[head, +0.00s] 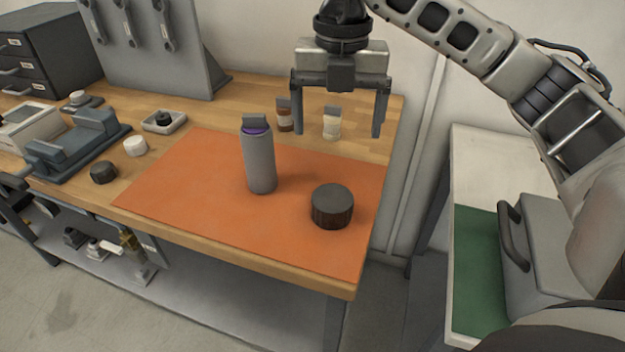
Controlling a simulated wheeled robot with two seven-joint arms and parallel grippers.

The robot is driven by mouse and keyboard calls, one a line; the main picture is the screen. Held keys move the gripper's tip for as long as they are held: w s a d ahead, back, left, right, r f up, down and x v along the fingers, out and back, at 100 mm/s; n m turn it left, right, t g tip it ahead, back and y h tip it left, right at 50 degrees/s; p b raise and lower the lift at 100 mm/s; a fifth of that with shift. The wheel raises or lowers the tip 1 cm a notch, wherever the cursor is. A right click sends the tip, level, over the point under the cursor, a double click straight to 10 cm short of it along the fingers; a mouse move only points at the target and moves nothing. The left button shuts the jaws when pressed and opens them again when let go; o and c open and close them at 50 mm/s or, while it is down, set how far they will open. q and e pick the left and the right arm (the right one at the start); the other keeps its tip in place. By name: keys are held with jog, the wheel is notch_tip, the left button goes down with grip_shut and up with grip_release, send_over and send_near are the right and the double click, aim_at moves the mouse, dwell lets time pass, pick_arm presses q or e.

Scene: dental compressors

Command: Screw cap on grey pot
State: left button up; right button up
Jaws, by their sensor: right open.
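A tall grey cylindrical pot (260,163) stands upright on the orange mat (190,190). A purple band and a small flat grey piece show at its top. A dark round, ribbed, cap-like piece (331,206) sits flat on the mat to the right of the pot, apart from it. I cannot tell for sure that it is the pot's cap. My right gripper (336,132) points down, open and empty, above and behind the dark piece, its fingers wide apart. My left gripper is not in view.
Two small bottles, brown (284,118) and cream (332,124), stand behind the mat. A grey vise-like fixture (75,145), a white knob (135,146) and a black knob (103,172) are at left. A pale side table (490,160) stands right. The mat's left part is clear.

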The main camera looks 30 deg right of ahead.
jog(key=s, duration=0.1)
jog(key=b, duration=0.2)
send_over(332, 198)
jog(key=f, duration=0.6)
jog(key=shift+s+d, duration=0.2)
jog(key=shift+s, duration=0.05)
notch_tip(332, 198, down, 4)
jog(key=shift+r, duration=0.1)
jog(key=shift+w+f, duration=0.1)
jog(key=shift+f, duration=0.3)
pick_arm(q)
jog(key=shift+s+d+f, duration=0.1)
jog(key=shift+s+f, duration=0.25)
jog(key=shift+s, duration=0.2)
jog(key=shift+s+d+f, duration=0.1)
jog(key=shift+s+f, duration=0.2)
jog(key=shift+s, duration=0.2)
pick_arm(e)
jog(key=shift+w+a+f+p, duration=0.15)
jog(key=shift+f+p, duration=0.3)
jog(key=shift+f, duration=2.15)
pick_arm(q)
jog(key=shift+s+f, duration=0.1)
